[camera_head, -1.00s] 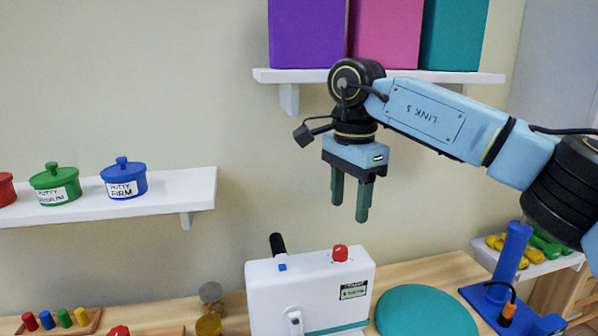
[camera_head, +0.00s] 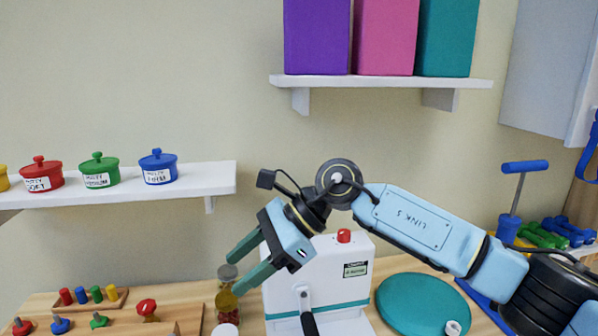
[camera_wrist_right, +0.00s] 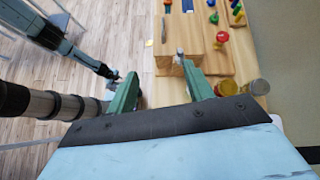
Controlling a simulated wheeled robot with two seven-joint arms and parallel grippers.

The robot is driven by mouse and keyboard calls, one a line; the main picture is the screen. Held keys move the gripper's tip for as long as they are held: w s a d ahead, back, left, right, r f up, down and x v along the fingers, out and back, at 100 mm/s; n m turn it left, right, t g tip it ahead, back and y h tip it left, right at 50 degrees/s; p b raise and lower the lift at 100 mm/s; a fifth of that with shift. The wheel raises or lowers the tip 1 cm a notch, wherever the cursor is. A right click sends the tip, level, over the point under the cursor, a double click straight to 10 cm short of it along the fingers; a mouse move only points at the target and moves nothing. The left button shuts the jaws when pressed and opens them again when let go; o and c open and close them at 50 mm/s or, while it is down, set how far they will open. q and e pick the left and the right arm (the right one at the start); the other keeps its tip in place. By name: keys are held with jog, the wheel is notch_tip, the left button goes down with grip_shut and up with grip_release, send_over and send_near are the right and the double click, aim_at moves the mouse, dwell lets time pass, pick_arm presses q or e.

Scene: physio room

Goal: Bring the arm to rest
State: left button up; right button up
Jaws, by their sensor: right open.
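My right arm comes in from the right in the head view. Its gripper (camera_head: 236,276) is open and empty, pointing down and to the left, in front of the white machine (camera_head: 330,262) with the red knob. In the right wrist view the two green fingers (camera_wrist_right: 160,88) stand apart with nothing between them, above the front edge of the wooden table (camera_wrist_right: 166,92). My left gripper is not in the head view. In the right wrist view part of another arm of mine reaches in from the left, with its end (camera_wrist_right: 112,74) small and unclear.
Jars (camera_head: 226,300) stand close to the right gripper's fingers. Pegs and knobs on wooden boards (camera_head: 110,298) lie to the left. A teal disc (camera_head: 424,304) lies right of the machine. Shelves with putty pots (camera_head: 98,170) and binders (camera_head: 385,38) hang on the wall.

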jog(key=s+a+r+m+t+y, duration=0.1)
jog(key=s+a+r+m+y, duration=0.2)
jog(key=a+r+m+y, duration=0.35)
jog(key=w+d+m+t+y, duration=0.4)
jog(key=d+m+t, duration=0.5)
jog(key=m+t, duration=0.75)
jog(key=s+d+f+m+h, duration=0.1)
jog(key=d+f+m+h, duration=1.8)
jog(key=m, duration=0.6)
jog(key=s+d+f+m+g+h, duration=0.1)
jog(key=s+d+f+m+g, duration=0.25)
jog(key=s+f, duration=0.4)
jog(key=s+d+f+m+g, duration=0.2)
jog(key=s+f+g, duration=0.2)
jog(key=s, duration=0.6)
jog(key=s+d+f+m+g+h, duration=0.1)
jog(key=s+d+f+m+g, duration=0.3)
jog(key=s, duration=0.4)
notch_tip(320, 180, down, 26)
jog(key=s+n+g, duration=0.1)
jog(key=s, duration=0.1)
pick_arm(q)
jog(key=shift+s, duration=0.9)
pick_arm(e)
jog(key=s+d+f+g, duration=0.1)
jog(key=s+d+f, duration=0.1)
jog(key=s+f, duration=1.2)
jog(key=shift+s+f, duration=0.35)
jog(key=shift+s, duration=0.55)
